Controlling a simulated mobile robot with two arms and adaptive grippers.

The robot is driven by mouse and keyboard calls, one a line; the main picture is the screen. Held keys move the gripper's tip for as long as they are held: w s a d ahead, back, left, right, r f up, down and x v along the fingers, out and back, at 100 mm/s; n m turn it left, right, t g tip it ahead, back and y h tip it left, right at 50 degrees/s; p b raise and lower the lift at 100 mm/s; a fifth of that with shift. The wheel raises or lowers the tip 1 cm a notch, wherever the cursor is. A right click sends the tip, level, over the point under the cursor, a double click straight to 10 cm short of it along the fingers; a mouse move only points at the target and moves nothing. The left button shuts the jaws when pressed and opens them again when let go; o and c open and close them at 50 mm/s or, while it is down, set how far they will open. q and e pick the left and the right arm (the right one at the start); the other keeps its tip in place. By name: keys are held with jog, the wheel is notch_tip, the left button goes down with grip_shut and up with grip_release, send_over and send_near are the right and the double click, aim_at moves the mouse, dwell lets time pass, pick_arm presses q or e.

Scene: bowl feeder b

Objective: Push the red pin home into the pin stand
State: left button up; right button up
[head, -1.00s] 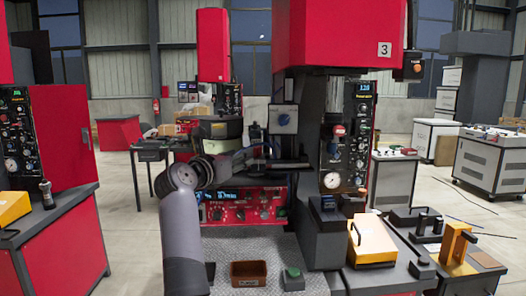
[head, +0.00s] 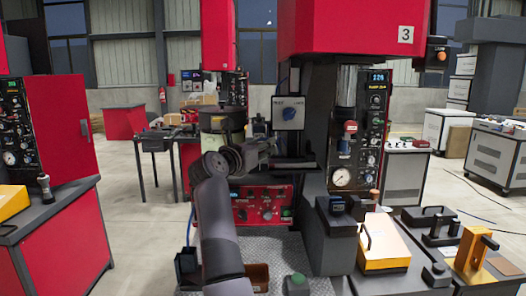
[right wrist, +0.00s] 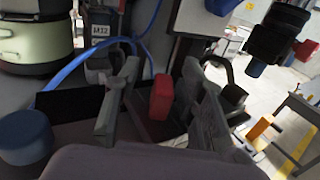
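My right gripper (head: 268,148) is in front of the machine's middle, beside a grey box with a blue knob. In the right wrist view its two grey fingers (right wrist: 160,85) stand apart. A small upright red block (right wrist: 160,97) shows between them, with gaps on both sides; I cannot tell whether it is the red pin or how far away it is. I cannot make out the pin stand for certain. A red-capped part (head: 350,128) is on the machine's right side. My left gripper is not in view.
A green-and-black bowl unit (head: 222,130) stands behind my right wrist. A blue hose (right wrist: 85,65) curves behind the fingers. A brown bin (head: 258,277) is partly hidden by my arm.

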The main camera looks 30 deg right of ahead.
jog(key=shift+s+a+r, duration=0.3)
jog(key=shift+s+a, duration=0.15)
jog(key=shift+a, duration=0.1)
jog(key=shift+c, duration=1.2)
jog(key=shift+w+d+f, duration=0.2)
jog(key=c, duration=0.4)
jog(key=shift+r, duration=0.1)
grip_shut()
jog(key=shift+r, duration=0.1)
notch_tip(320, 180, up, 20)
jog(key=shift+b, duration=0.3)
